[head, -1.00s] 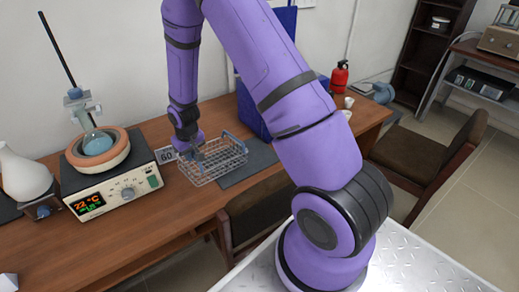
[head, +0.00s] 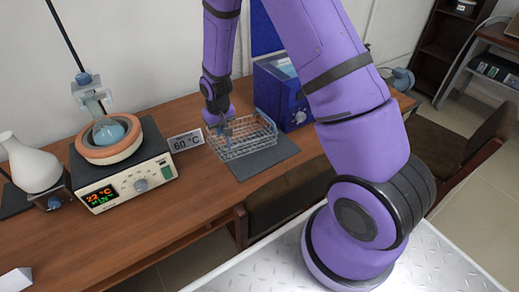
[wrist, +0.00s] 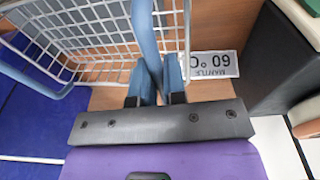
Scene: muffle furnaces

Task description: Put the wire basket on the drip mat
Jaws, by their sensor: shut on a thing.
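The wire basket (head: 243,142), a pale wire rack with blue end handles, is at the back of the wooden bench in the head view. Its near right part overlaps the dark grey drip mat (head: 268,160). I cannot tell whether it touches the mat or hangs just above. My gripper (head: 226,128) is at the basket's left end, shut on its blue handle. In the wrist view, the gripper (wrist: 155,85) has the handle between its fingers, and the basket mesh (wrist: 85,30) spreads to the upper left. Brown wood shows through the mesh there.
A heater (head: 125,180) with a bowl and flask is further left, beside a white vase-shaped vessel (head: 30,165). A blue furnace (head: 283,90) stands close behind the basket's right end.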

